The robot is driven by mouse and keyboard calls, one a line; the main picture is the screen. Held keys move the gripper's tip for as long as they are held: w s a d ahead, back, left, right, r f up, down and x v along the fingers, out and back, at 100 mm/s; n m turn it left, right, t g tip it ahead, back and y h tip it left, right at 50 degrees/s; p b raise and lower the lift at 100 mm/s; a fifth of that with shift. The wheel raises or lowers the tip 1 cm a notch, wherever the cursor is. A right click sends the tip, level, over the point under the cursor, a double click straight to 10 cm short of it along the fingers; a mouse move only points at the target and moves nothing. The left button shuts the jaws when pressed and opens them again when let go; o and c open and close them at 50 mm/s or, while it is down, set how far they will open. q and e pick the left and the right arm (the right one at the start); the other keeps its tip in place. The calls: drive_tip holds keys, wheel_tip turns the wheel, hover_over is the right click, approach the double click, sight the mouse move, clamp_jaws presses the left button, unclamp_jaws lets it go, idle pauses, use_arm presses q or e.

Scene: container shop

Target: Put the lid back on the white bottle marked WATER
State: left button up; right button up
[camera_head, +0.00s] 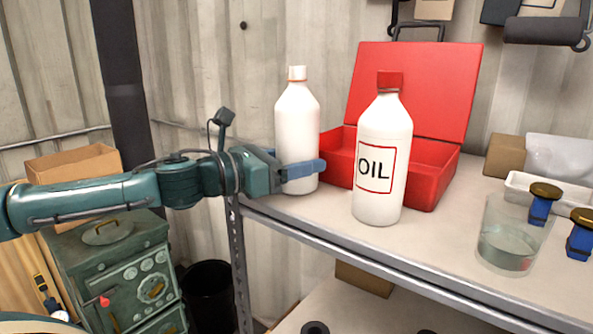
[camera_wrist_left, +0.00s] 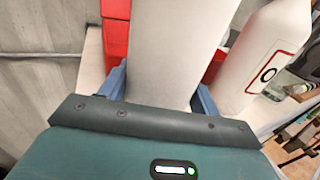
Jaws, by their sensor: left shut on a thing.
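A plain white bottle (camera_head: 296,125) stands upright on the shelf at the left, with a white top and an orange band at its neck. No marking shows on its visible side. My left gripper (camera_head: 303,170) is shut around its lower body; in the left wrist view its blue fingers flank the white bottle (camera_wrist_left: 170,50). A second white bottle (camera_head: 380,205) marked OIL, with a red lid (camera_head: 390,80), stands to the right, apart from the gripper. I cannot make out a loose lid. My right gripper is not in view.
An open red case (camera_head: 440,185) stands behind the bottles. A clear glass beaker (camera_head: 508,235) with liquid and blue items with brass-coloured tops (camera_head: 540,205) are at the right. The shelf's front edge (camera_head: 400,265) runs below. Some bare shelf lies between the OIL bottle and the beaker.

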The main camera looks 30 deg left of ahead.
use_arm(q)
drive_tip(key=shift+f, duration=0.1)
drive_tip(key=shift+f, duration=0.15)
drive_tip(key=o, duration=1.1)
